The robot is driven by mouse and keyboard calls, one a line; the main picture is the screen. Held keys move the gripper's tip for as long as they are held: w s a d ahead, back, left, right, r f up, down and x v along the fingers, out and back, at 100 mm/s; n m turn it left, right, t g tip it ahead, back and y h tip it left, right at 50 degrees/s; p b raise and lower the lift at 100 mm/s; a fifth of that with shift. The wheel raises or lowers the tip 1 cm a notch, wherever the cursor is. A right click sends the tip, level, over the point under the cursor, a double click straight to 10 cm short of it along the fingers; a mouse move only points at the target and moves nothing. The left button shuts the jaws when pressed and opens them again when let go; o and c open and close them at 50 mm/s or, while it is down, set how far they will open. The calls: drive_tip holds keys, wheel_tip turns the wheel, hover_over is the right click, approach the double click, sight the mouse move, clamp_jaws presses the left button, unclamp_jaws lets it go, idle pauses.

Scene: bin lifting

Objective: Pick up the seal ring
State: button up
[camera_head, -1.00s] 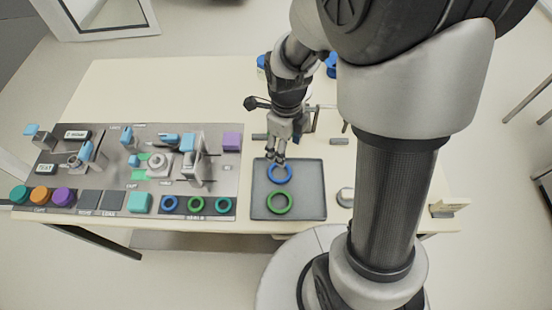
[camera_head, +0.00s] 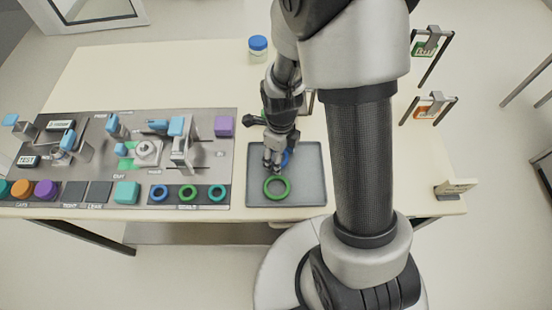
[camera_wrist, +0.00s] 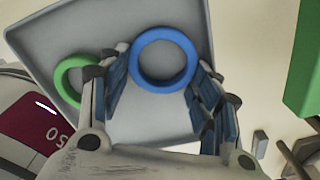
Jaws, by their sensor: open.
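A blue seal ring (camera_wrist: 163,88) lies on the grey tray, and in the head view (camera_head: 285,158) it is partly hidden behind my gripper. A green seal ring (camera_head: 277,188) lies on the same tray nearer the front edge; it also shows at the left in the wrist view (camera_wrist: 62,78). The grey tray (camera_head: 312,178) is on the table. My gripper (camera_head: 272,168) is open over the tray. In the wrist view its fingers (camera_wrist: 158,95) stand on either side of the blue ring. Whether they touch it I cannot tell.
A workstation panel (camera_head: 90,150) with fixtures and blocks fills the table's left. More rings (camera_head: 188,194) sit in its front row. A blue-lidded jar (camera_head: 258,50) stands at the back. My arm hides the tray's right surroundings.

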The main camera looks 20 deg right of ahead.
drive_tip(key=shift+c, duration=0.6)
drive_tip(key=c, duration=0.4)
drive_tip(key=shift+r, duration=0.1)
